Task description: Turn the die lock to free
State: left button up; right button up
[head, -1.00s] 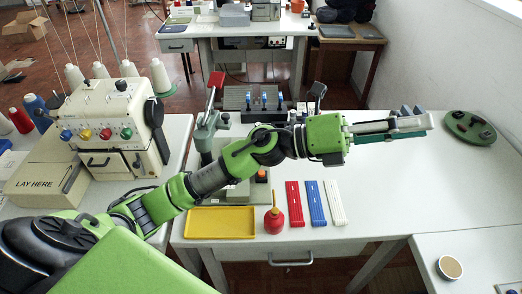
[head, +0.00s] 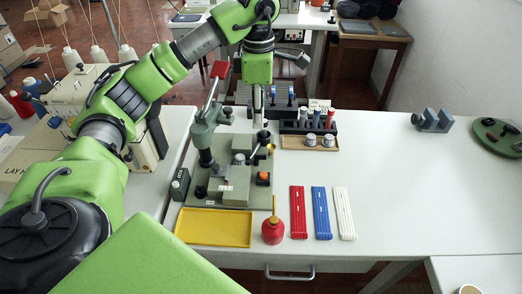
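The green-grey press (head: 207,135) stands on a flat base plate (head: 205,198) in the middle of the table, with a red-topped lever (head: 218,70). On its base are grey blocks, an orange button (head: 263,177) and a small black-knobbed part (head: 262,136). Which part is the die lock, and how it is set, I cannot tell. My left gripper (head: 257,112) points straight down just above and behind the black knob. Its fingers show edge-on, so their opening is unclear; contact with the knob is also unclear. My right gripper is not in view.
A black rack (head: 308,127) and a wooden tray with metal pieces (head: 310,143) stand right of the press. A yellow tray (head: 214,227), red oiler (head: 273,231) and red, blue and white strips lie in front. A grey block (head: 432,121) sits right; the table between is clear.

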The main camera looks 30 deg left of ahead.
aim_at(259, 154)
pick_arm(q)
notch_tip(259, 154, down, 13)
jog(key=shift+d+f+p, duration=0.1)
jog(key=shift+f+p, duration=0.1)
jog(key=shift+p, duration=0.1)
grip_shut()
